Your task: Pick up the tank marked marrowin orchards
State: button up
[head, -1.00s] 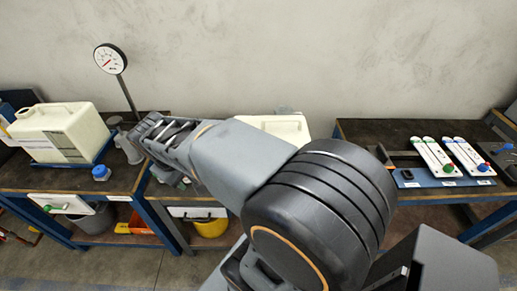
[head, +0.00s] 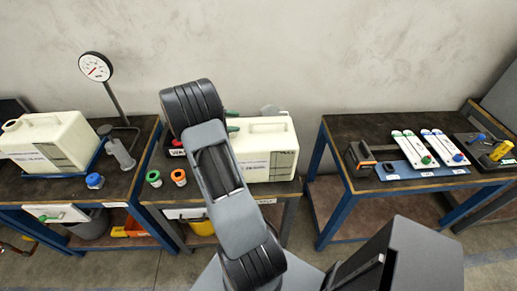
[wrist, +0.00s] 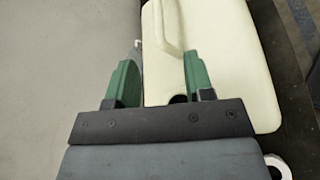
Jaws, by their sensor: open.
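Two cream tanks with moulded top handles show in the head view. One tank (head: 277,150) stands on the middle bench, partly hidden by my arm. The other tank (head: 45,143) stands on the left bench. Both bear white labels, too small to read, so I cannot tell which is marked marrowin orchards. In the head view my gripper is mostly behind my arm, with green finger parts showing beside the middle tank. In the wrist view my gripper (wrist: 160,72) is open, its green fingers over the edge of a cream tank (wrist: 228,50) near its handle (wrist: 168,30). Contact cannot be told.
Two small round containers (head: 178,177) stand left of the middle tank. The right bench (head: 350,128) holds white strips and tools. A gap separates the middle and right benches.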

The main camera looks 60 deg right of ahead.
aim_at(256, 123)
jog(key=x, duration=0.4)
jog(key=shift+s+d+f+p, duration=0.1)
jog(key=shift+s+d+p, duration=0.1)
jog(key=shift+p, duration=0.2)
jog(key=p+x, duration=0.2)
jog(key=x, duration=0.2)
jog(key=shift+s+d+f, duration=0.15)
jog(key=shift+s+d, duration=0.2)
jog(key=shift+d, duration=0.05)
jog(key=c, duration=0.9)
jog(key=shift+w, duration=0.1)
